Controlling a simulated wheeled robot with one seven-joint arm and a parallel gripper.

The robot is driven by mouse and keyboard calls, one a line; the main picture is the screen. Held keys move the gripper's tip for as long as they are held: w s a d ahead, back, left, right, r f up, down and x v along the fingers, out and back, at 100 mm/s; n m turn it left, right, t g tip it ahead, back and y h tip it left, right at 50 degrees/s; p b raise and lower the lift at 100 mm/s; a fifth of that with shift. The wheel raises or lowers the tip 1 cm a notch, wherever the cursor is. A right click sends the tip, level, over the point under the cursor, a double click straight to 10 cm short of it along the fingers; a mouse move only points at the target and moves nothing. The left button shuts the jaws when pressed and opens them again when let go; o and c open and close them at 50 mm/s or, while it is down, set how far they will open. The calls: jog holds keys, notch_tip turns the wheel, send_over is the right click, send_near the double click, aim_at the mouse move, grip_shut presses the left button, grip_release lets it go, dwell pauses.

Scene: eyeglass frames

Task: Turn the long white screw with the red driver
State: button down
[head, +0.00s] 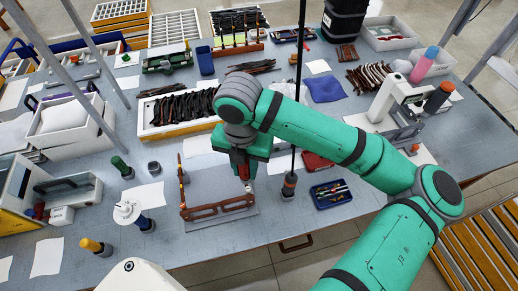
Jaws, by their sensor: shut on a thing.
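My gripper (243,172) is low over the right part of a grey work mat (215,186) near the front of the table. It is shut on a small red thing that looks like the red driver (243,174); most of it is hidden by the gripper. A brown eyeglass frame (204,211) lies on the mat just in front of the gripper, with one temple (182,180) reaching back at its left. The gripper is above the frame's right end. I cannot make out the long white screw, and whether the driver tip touches anything is hidden.
A black stand (289,186) and a blue tray (331,194) with small things are at right. A white tray (179,128) of dark frames is behind.

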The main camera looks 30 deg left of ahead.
aim_at(247, 178)
jog(key=shift+w+f, duration=0.15)
jog(key=shift+w, duration=0.15)
jog(key=shift+f, duration=2.6)
jog(key=shift+f, duration=1.15)
dwell(0.4)
jog(key=m, duration=1.3)
jog(key=shift+d, duration=0.1)
jog(key=m, duration=0.4)
